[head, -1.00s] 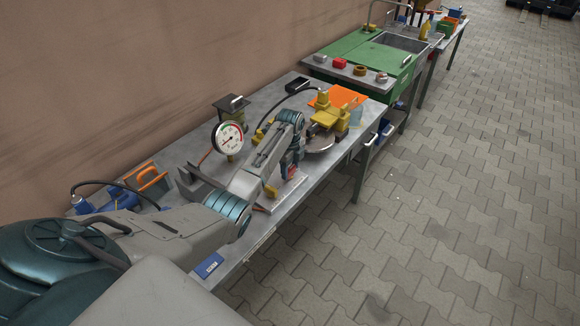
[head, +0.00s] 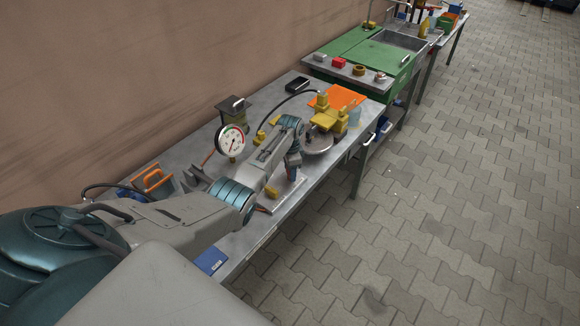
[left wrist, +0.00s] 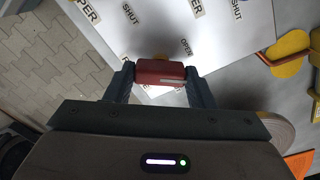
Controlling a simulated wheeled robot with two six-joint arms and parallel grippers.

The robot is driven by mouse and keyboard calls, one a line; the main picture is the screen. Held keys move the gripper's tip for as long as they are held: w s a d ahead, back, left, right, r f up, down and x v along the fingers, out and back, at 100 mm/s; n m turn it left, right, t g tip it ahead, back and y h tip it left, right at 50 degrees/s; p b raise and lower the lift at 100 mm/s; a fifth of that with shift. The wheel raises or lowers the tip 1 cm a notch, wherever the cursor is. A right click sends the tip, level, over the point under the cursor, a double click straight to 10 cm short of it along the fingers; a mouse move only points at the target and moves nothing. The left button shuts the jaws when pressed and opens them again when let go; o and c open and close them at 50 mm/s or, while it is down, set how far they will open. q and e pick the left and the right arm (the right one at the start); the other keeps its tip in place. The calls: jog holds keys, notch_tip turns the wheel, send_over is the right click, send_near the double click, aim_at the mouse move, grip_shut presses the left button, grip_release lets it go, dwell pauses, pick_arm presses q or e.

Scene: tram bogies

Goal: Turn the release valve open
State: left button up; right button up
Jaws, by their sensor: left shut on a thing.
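My left gripper (left wrist: 160,84) is shut on a red handle (left wrist: 160,72), with a dark finger at each end of it in the left wrist view. I take this handle to be the release valve's. Below it is a white plate (left wrist: 225,35) printed with OPEN and SHUT words. In the head view my left gripper (head: 292,171) points down over the plate (head: 287,192) on the grey bench. My arm and gripper hide most of the valve there, so its turn angle cannot be told. A round white gauge (head: 231,141) stands behind the arm. My right gripper is not in view.
Yellow clamp-like parts (head: 327,114) over a round metal disc (head: 318,143) stand just beyond the gripper. An orange tray (head: 345,96) lies behind them. A black hose (head: 288,100) arches over the bench (head: 200,141). Open paved floor (head: 440,220) lies to the right.

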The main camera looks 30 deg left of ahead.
pick_arm(q)
jog(key=n+p, duration=0.1)
jog(key=n, duration=0.3)
jog(key=shift+r, duration=0.15)
jog(key=shift+w+n+p, duration=0.1)
jog(key=shift+n+p, duration=0.4)
jog(key=shift+n, duration=1)
jog(key=o, duration=1)
notch_tip(320, 180, up, 11)
jog(key=shift+f+b, duration=0.15)
jog(key=shift+b, duration=0.6)
